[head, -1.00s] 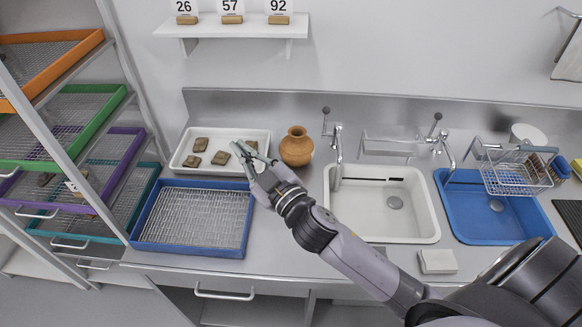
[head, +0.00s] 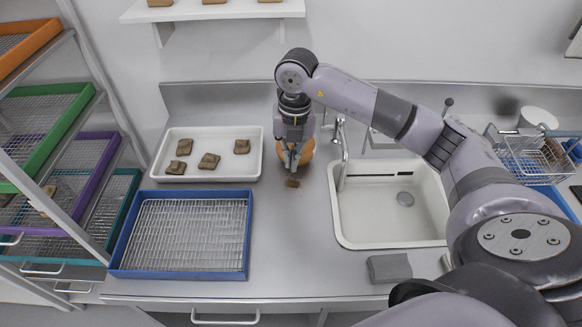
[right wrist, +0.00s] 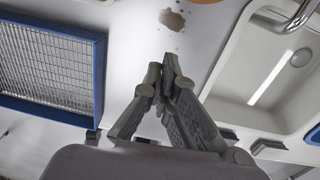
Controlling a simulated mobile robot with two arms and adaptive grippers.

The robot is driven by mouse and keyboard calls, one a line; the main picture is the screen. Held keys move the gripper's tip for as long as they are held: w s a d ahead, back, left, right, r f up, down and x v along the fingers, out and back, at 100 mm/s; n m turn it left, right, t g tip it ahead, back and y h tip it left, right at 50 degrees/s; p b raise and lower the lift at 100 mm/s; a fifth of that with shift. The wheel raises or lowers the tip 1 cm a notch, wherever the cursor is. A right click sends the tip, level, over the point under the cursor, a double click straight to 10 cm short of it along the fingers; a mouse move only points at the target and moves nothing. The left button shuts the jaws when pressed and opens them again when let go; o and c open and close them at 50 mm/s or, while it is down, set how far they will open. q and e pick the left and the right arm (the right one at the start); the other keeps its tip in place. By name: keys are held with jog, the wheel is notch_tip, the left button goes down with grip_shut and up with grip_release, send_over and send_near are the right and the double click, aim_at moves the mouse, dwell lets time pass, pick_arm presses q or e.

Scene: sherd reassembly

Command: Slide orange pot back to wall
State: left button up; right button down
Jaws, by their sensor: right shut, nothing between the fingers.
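The orange pot (head: 307,152) stands on the steel counter between the white tray and the white sink, mostly hidden behind my right gripper in the head view. A sliver of orange, probably its edge, shows at the top of the right wrist view (right wrist: 206,1). My right gripper (head: 291,171) points down in front of the pot, shut and empty; its closed fingertips show in the right wrist view (right wrist: 171,62). I cannot tell whether it touches the pot. The back wall (head: 225,60) rises behind the counter. My left gripper is out of view.
A brown patch or piece (head: 292,183) lies just in front of my right fingertips, with small specks nearby. The white tray (head: 258,160) with several sherds is left of the pot. The faucet (head: 342,150) and sink (head: 345,236) stand close on its right. A blue-rimmed rack tray (head: 249,235) is in front.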

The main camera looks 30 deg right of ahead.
aim_at(308, 153)
jog(key=shift+h, duration=0.3)
jog(key=f, duration=0.3)
jog(key=d+f+p, duration=0.1)
jog(key=f, duration=0.1)
jog(key=f+p, duration=0.1)
jog(key=f, duration=0.2)
jog(key=shift+s+d+f, duration=0.15)
jog(key=shift+d+f, duration=0.05)
jog(key=shift+f, duration=0.15)
jog(key=shift+w+d+f+p, duration=0.15)
jog(key=shift+w+d+p, duration=0.25)
jog(key=shift+w, duration=0.25)
jog(key=shift+w+d+f+p, duration=0.15)
jog(key=shift+w+d+p, duration=0.2)
jog(key=shift+w, duration=0.25)
jog(key=shift+w+d+f, duration=0.1)
jog(key=shift+w+d, duration=0.2)
jog(key=shift+w, duration=0.25)
